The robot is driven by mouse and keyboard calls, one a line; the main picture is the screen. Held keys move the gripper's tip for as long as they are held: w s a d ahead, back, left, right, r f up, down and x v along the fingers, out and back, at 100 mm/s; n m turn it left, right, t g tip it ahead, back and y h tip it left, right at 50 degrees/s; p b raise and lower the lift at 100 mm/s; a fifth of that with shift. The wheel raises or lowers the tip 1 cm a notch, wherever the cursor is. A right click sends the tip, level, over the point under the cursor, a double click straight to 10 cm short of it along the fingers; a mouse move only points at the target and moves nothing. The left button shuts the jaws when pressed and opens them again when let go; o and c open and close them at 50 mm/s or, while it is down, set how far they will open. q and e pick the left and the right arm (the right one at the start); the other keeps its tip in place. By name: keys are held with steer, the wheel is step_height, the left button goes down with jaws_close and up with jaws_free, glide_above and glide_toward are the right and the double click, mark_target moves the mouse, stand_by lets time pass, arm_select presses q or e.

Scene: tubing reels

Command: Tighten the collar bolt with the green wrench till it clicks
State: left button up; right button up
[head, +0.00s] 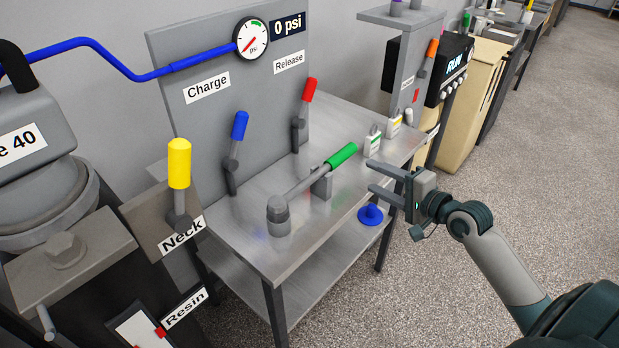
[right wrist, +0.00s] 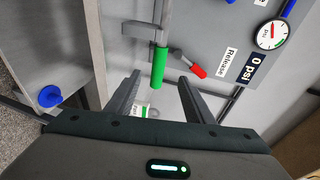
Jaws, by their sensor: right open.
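The green wrench lies on the metal table, its grey shaft in a small grey holder (head: 322,186) and its round grey head (head: 279,212) toward the front left. Its green handle (head: 343,155) points at my right gripper (head: 371,176). My right gripper is open and empty, its fingers just right of the handle end in the head view. In the right wrist view the green handle (right wrist: 159,66) lies ahead, roughly between the fingertips. A large hex bolt (head: 66,250), likely the collar bolt, sits on a grey plate at the left. My left gripper is out of view.
Yellow (head: 179,165), blue (head: 239,126) and red (head: 310,91) levers stand behind and left of the wrench. Small labelled tags (head: 373,145) stand by the table's right edge. The gauge (head: 251,38) reads 0 psi.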

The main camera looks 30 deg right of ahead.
steer(key=p, duration=0.2)
glide_toward(341, 162)
steer(key=w, duration=0.3)
steer(key=shift+w+a+f, duration=0.35)
steer(key=shift+a+f, duration=0.05)
steer(key=shift+a, duration=0.05)
steer(key=shift+w, duration=0.1)
steer(key=shift+w+a+p, duration=0.1)
steer(key=shift+w+p, duration=0.3)
steer(key=shift+w, duration=0.2)
steer(key=shift+f+p+x, duration=0.2)
steer(key=shift+p+x, duration=0.35)
steer(key=shift+x, duration=1.35)
jaws_close()
steer(key=shift+r, duration=0.1)
